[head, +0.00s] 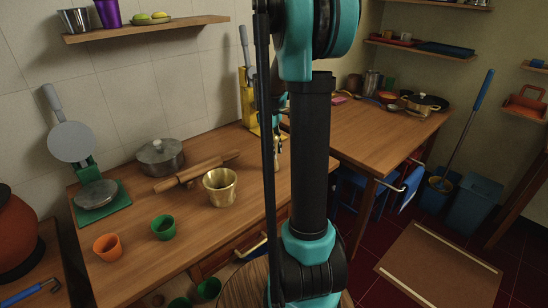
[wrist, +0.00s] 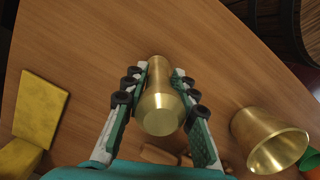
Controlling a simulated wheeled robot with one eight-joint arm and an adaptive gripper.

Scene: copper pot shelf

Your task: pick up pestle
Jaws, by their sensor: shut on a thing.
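The brass pestle (wrist: 160,108) is between the two fingers of my gripper (wrist: 159,75) in the wrist view, with its wide end toward the camera. The fingers press on it from both sides. Whether its far end touches the wooden table cannot be told. In the head view my arm hides most of the gripper and pestle. A brass mortar (head: 219,188) stands apart on the table, left of my arm; it also shows at the right of the wrist view (wrist: 268,139).
A rolling pin (head: 190,175), a lidded pot (head: 160,157), a green cup (head: 163,228) and an orange cup (head: 107,247) stand on the left of the table. A yellow object (head: 247,100) stands behind my arm.

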